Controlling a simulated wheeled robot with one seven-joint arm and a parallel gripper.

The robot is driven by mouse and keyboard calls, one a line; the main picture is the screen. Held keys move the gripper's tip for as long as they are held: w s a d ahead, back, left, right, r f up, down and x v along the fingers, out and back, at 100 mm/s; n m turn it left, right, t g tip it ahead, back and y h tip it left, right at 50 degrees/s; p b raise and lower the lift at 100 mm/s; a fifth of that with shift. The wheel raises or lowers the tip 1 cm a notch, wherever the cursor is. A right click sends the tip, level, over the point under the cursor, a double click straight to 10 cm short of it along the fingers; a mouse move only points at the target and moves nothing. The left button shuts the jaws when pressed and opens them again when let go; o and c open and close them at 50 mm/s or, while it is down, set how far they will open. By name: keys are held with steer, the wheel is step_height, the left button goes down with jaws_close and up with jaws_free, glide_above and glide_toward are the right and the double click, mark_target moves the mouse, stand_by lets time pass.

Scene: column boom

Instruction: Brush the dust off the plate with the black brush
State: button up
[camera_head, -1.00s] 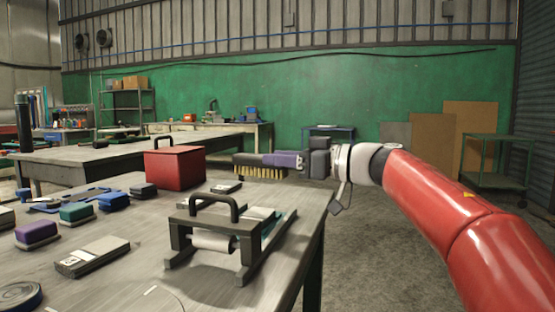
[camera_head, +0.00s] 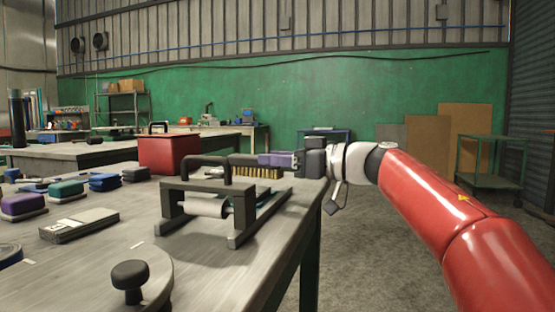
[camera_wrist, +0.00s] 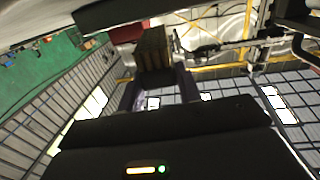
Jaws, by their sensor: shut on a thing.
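My gripper (camera_head: 270,159) is shut on a brush (camera_head: 243,160) with a dark block and yellow bristles (camera_head: 262,173) pointing down. The brush is level above the far right part of the table, behind a dark frame in the head view. The frame's black handle hides its left end. In the wrist view the brush (camera_wrist: 154,48) shows as a brown block between the fingers. A teal, plate-like piece (camera_head: 264,199) shows partly behind the frame; I cannot tell if it is the plate, and no dust can be made out.
The dark frame (camera_head: 176,207) with a handle and a pale roller stands near the table's right edge. A red box (camera_head: 167,155) is behind it. Purple, teal and blue blocks and a grey block (camera_head: 80,224) lie left. A black knob (camera_head: 130,275) is in front. Open floor lies right.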

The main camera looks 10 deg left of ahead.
steer(key=shift+f+b, duration=0.4)
steer(key=shift+f, duration=0.6)
stand_by(0.3)
